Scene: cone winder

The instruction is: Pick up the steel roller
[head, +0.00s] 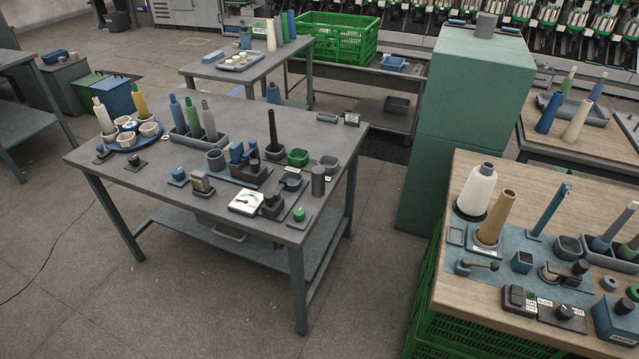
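A plain grey upright cylinder (318,181), which looks like the steel roller, stands near the right edge of the grey worktable (225,118). It is beside a grey cup and behind a small base with a green button. Another small grey piece (328,117) lies flat at the table's back right corner; I cannot tell exactly what it is. My gripper is not in view.
A tall black post (272,130) rises behind. A tall green cabinet (468,120) and a crowded wooden-topped bench (455,285) stand right. The table's front left is clear.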

